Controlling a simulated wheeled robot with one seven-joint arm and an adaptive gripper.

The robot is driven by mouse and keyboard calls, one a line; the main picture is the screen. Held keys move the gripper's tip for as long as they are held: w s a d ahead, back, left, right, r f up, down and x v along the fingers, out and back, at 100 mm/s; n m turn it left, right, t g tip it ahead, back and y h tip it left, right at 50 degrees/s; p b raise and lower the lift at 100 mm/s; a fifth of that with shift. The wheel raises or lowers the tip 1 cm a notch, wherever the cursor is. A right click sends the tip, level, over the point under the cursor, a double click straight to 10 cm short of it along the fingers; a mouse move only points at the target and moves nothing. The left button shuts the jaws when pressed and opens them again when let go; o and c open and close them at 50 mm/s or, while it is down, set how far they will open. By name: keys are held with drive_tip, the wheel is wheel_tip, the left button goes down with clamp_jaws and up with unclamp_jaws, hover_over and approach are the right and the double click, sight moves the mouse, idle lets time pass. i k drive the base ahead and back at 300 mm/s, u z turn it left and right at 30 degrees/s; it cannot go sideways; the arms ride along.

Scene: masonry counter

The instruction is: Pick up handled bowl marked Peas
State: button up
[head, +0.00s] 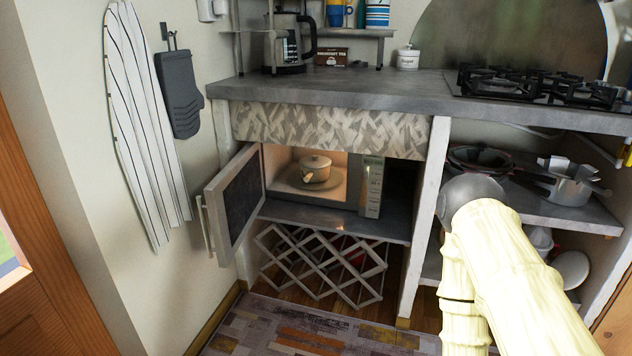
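A small cream lidded bowl (315,169) with a short handle sits on the round plate inside the lit microwave (372,188). The handle points toward the front left. I cannot read any marking on the bowl at this size. The microwave door (236,205) stands open, swung out to the left. My pale arm comes in at the lower right, in front of the right-hand shelves, well apart from the bowl. My gripper does not show in this view.
The microwave stands on a shelf under the grey counter (330,91), above a lattice rack (322,262). A white post (427,215) separates it from shelves with pans (480,158). A coffee maker (289,42), a white canister (408,58) and a gas hob (540,86) stand above.

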sight(311, 175)
drive_tip(key=k, duration=0.95)
drive_tip(key=u, duration=0.7)
drive_tip(key=i, duration=0.6)
drive_tip(key=u, duration=0.55)
drive_tip(key=i, duration=1.15)
drive_tip(key=z, duration=0.7)
